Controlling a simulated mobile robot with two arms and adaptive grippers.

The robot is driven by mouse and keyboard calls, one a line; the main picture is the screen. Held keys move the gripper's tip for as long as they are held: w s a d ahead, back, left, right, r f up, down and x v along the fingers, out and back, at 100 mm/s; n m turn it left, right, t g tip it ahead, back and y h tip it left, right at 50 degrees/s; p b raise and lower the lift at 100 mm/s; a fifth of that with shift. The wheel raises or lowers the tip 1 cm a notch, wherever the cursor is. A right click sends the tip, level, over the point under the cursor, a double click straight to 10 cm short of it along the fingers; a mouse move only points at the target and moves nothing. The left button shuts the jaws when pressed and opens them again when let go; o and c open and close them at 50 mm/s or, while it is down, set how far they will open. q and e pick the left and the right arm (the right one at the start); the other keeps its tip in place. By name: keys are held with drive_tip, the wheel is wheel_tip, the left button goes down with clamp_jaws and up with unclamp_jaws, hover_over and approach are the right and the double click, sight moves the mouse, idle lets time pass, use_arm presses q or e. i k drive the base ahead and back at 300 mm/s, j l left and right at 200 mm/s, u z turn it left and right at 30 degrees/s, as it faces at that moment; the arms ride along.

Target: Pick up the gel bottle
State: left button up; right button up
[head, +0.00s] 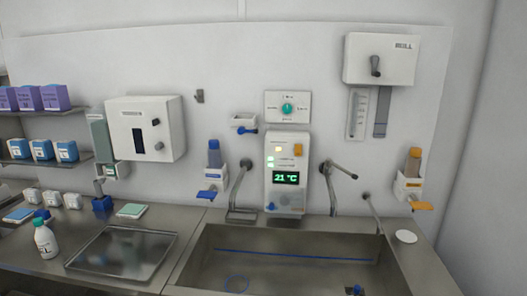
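A steel tray (123,252) lies right of the bottle, with a sink (290,238) further right. Small white containers (53,199), a dark blue block (102,203) and a green pad (132,210) sit behind. Shelves (30,163) hold boxes above. Wall dispensers (146,128) hang behind.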

sight(47, 245)
drive_tip(key=u, duration=1.5)
drive_tip(key=i+j, duration=0.15)
drive_tip(key=j, duration=0.2)
drive_tip(key=i+j, duration=0.1)
drive_tip(key=j, duration=0.25)
drive_tip(key=i+j, duration=0.15)
drive_tip(key=j, duration=0.25)
